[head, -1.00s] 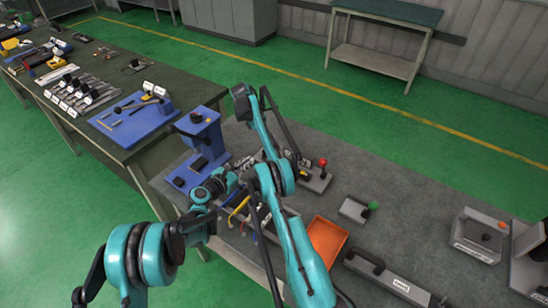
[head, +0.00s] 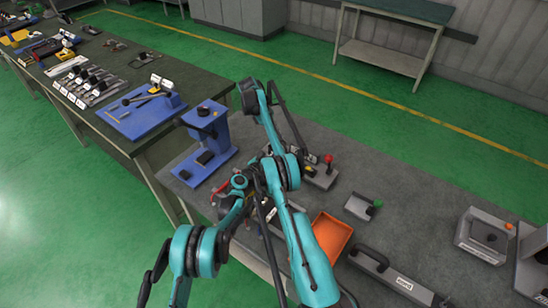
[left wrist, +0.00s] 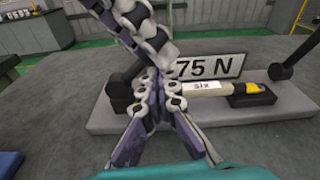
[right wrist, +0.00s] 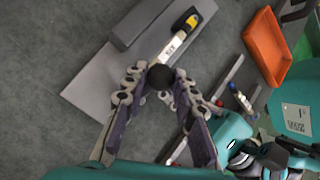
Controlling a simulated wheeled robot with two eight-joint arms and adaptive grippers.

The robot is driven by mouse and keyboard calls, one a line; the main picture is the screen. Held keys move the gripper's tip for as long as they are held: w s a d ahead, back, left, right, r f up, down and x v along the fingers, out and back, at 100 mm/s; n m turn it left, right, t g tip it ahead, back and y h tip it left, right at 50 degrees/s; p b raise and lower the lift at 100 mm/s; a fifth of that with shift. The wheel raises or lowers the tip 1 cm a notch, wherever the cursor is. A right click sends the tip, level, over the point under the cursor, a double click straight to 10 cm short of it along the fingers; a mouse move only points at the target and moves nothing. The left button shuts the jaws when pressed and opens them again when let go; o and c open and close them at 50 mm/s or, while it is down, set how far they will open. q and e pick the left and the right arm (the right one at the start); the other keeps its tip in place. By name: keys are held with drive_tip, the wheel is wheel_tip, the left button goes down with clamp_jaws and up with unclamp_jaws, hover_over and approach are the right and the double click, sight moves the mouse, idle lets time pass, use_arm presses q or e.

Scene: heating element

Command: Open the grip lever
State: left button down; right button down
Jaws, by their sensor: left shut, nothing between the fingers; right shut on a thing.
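In the right wrist view a lever with a white label (right wrist: 174,46) and a yellow-and-black far end lies over a grey base plate. Its black ball knob (right wrist: 160,77) sits between the fingertips of my right gripper (right wrist: 161,86), which is shut on it. In the left wrist view the labelled lever (left wrist: 203,88) lies in front of a "75 N" plate (left wrist: 210,67). My left gripper (left wrist: 160,90) is shut and empty in front of the near end of the base plate (left wrist: 260,118). The right gripper's linkage comes down from above and overlaps it there.
An orange bin (head: 330,238) and a grey bar with a handle (head: 390,278) lie nearer on the bench. A blue stand (head: 208,145) is on the left.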

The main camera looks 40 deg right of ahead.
idle(0.4)
drive_tip(key=shift+w+f, duration=0.1)
drive_tip(key=shift+f, duration=0.05)
drive_tip(key=c, duration=1.3)
unclamp_jaws()
drive_tip(key=shift+o, duration=0.5)
